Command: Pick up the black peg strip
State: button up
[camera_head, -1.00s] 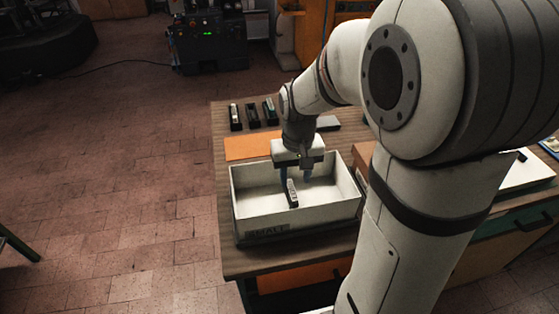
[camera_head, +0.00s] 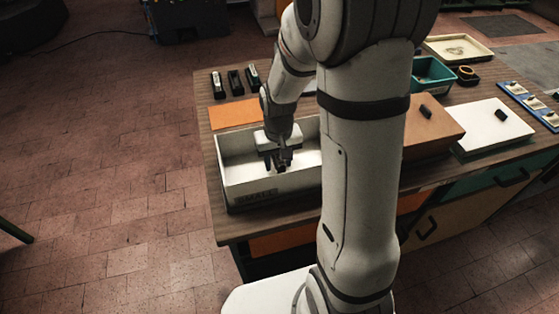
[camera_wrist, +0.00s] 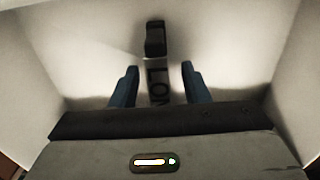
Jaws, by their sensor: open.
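A dark strip (camera_wrist: 155,42) with a black block at its far end and a pale face with dark letters lies in a white open box (camera_head: 262,188). It appears to be the black peg strip. My gripper (camera_wrist: 160,70) is inside the box above it, open, with one blue finger on each side of the strip. The near part of the strip runs under the gripper body and is hidden. In the head view my gripper (camera_head: 279,164) hides most of the strip.
The white box has walls on all sides, close around my gripper. Several dark holders (camera_head: 235,82) and an orange sheet (camera_head: 233,114) lie behind it. A brown box (camera_head: 432,132), a white board (camera_head: 490,128) and a teal bin (camera_head: 432,76) stand to the right.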

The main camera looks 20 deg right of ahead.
jog(key=shift+c, duration=0.5)
grip_shut()
